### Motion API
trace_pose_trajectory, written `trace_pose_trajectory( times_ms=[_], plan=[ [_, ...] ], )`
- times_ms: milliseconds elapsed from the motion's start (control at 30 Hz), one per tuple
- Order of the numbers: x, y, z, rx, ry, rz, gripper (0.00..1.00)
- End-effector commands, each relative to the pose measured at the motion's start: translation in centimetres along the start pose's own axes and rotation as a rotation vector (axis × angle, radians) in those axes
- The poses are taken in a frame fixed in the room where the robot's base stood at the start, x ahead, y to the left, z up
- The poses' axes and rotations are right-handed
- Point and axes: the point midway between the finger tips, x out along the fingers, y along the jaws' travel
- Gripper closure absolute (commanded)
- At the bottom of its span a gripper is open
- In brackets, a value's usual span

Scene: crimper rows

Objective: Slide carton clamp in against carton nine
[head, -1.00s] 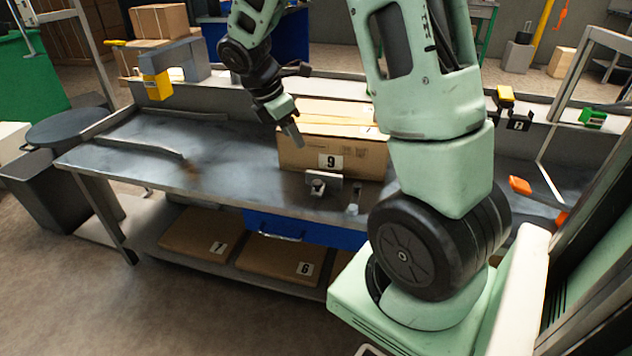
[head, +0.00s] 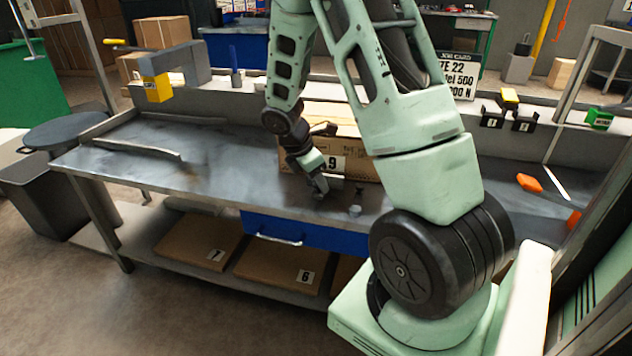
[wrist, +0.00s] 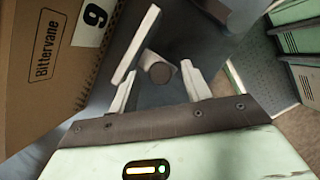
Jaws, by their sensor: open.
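Carton nine (head: 350,152) is a brown box labelled 9 on the grey workbench, partly hidden behind my arm. It also shows at the left of the wrist view (wrist: 50,80), with a Bittervane label. The carton clamp is a pale flat plate (wrist: 137,45) with a dark round knob (wrist: 161,72). Its plate (head: 338,178) shows in the head view in front of the carton, partly hidden by my gripper. In the wrist view a gap separates plate and carton. My gripper (head: 320,190) is open and low over the bench, its fingers (wrist: 158,76) on either side of the knob; contact is unclear.
A yellow-and-grey fixture (head: 157,88) stands at the back left. Cartons 7 (head: 200,240) and 6 (head: 280,265) lie on the lower shelf.

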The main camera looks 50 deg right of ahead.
Motion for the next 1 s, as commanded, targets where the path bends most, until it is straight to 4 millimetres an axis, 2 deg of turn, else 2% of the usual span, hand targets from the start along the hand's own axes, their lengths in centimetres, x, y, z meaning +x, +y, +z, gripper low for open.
trace_pose_trajectory(
  times_ms=[267, 300, 467, 633, 833, 1000],
  plan=[
    [0.2, 0.0, 0.0, 0.0, 0.0, -0.001, 0.52],
    [0.2, 0.0, 0.0, 0.0, 0.0, -0.001, 0.55],
    [0.2, 0.0, 0.0, 0.0, 0.0, -0.001, 0.99],
    [0.1, 0.2, 0.4, 0.001, -0.001, -0.002, 1.0],
    [0.6, 2.1, 2.1, 0.001, -0.001, -0.003, 1.0],
    [1.1, 2.7, 2.6, 0.0, -0.001, 0.0, 1.0]
  ],
)
